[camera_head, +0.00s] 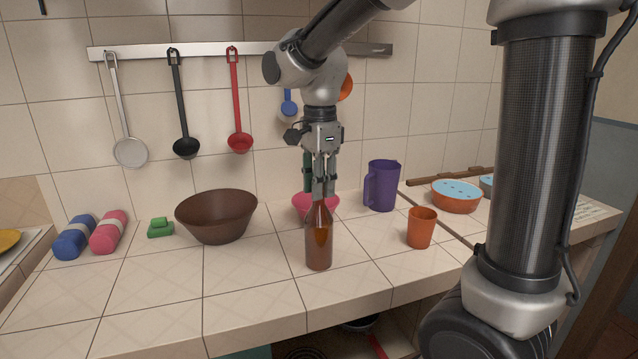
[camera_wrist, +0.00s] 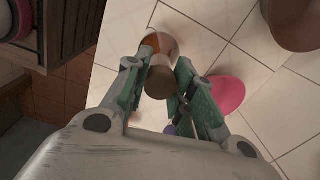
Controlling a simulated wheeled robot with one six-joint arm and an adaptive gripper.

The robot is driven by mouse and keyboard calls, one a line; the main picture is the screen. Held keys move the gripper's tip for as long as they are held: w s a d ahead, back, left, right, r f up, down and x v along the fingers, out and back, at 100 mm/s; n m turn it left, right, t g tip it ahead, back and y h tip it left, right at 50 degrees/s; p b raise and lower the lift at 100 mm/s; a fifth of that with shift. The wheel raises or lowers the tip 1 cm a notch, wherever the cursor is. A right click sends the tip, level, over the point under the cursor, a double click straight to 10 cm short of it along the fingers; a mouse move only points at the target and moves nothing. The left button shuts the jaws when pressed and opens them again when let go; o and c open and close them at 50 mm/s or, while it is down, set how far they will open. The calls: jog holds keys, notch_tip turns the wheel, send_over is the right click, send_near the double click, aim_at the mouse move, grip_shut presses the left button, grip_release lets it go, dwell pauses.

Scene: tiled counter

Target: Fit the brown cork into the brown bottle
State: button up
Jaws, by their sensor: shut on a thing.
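The brown bottle (camera_head: 319,245) stands upright on the tiled counter near its front edge, in the middle of the head view. My gripper (camera_head: 320,193) points down directly above the bottle's neck, its fingertips close to the mouth. In the wrist view, my gripper (camera_wrist: 162,78) is shut on the brown cork (camera_wrist: 158,80), which sits between the green finger pads. The bottle's amber glass (camera_wrist: 160,43) shows just beyond the cork, which overlaps it there. The cork is not clear in the head view, and I cannot tell whether it touches the bottle's mouth.
A pink bowl (camera_head: 302,205) stands close behind the bottle. A brown bowl (camera_head: 216,217) is to the left, a purple jug (camera_head: 381,186) behind right, an orange cup (camera_head: 421,228) to the right. The counter in front left is clear. Utensils hang from a wall rail (camera_head: 205,51).

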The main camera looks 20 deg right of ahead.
jog(key=shift+f, duration=0.1)
dwell(0.3)
jog(key=o, duration=0.9)
notch_tip(320, 180, up, 12)
jog(key=shift+s+r, duration=0.1)
